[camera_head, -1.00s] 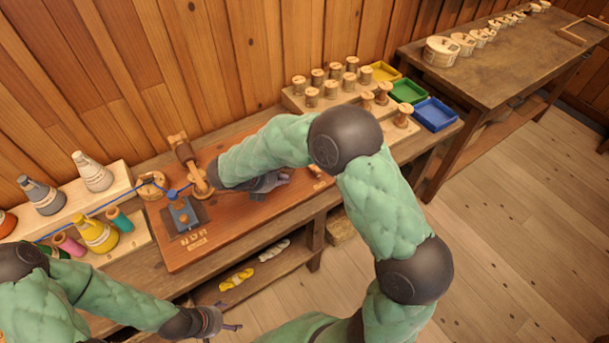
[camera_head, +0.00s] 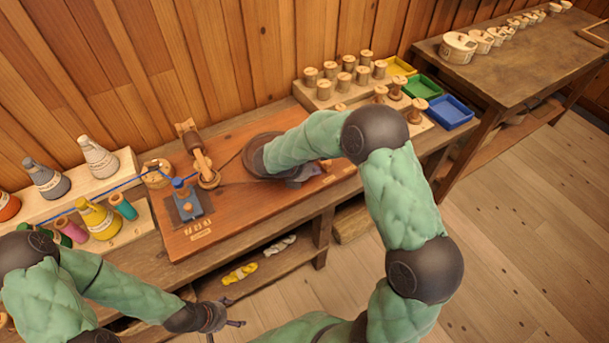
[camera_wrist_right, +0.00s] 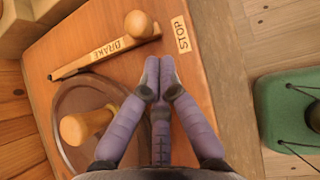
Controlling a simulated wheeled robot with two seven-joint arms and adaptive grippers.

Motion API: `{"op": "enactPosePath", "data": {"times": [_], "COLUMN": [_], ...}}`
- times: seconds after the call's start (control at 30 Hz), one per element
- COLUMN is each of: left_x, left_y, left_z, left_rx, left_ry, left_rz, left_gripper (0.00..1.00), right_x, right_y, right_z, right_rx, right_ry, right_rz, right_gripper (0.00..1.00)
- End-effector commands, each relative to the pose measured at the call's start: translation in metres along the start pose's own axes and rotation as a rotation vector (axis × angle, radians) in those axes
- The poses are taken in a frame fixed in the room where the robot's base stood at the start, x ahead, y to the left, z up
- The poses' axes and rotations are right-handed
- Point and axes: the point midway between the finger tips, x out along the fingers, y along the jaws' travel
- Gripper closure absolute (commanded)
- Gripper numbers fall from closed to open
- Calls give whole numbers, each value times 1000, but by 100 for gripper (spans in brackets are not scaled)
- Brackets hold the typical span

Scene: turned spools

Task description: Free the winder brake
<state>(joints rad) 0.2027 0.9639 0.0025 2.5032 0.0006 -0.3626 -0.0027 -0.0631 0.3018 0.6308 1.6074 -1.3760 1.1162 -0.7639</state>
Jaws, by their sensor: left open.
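The brake lever (camera_wrist_right: 100,58) is a flat wooden bar marked BRAKE in the right wrist view. A round wooden knob (camera_wrist_right: 138,24) stands at one end. A STOP label (camera_wrist_right: 181,34) lies on the board a little beyond the knob. My right gripper (camera_wrist_right: 160,68) has its purple fingertips together, with nothing seen between them, near the lever and short of the knob. The brown winder disc (camera_wrist_right: 72,98) with its wooden handle (camera_wrist_right: 86,125) is left of the fingers. In the head view my right arm hides part of the disc (camera_head: 252,158). My left gripper (camera_head: 228,319) is open and empty, low in front of the bench.
Blue thread runs past a clamped blue block (camera_head: 186,203) on the winder board (camera_head: 240,217). Thread cones (camera_head: 98,158) stand at the left. Wooden spools (camera_head: 345,80) and coloured trays (camera_head: 450,110) are at the right. Yarn skeins lie on the shelf below.

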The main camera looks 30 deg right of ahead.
Motion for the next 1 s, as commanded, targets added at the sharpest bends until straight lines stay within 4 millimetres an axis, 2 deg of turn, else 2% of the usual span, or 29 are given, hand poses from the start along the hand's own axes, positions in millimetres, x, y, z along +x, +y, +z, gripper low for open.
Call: {"op": "enactPosePath", "data": {"times": [0.2,0.67,1.0], "left_x": [5,5,10], "left_y": [-2,-2,-4], "left_z": [0,0,0], "left_rx": [0,0,0], "left_ry": [0,0,0], "left_rz": [0,0,0], "left_gripper": [23,23,23], "right_x": [12,16,57], "right_y": [0,-2,-15], "right_z": [10,15,58], "right_rx": [-1,-11,-183], "right_ry": [1,1,1], "right_rz": [-1,9,169], "right_gripper": [100,100,100]}}
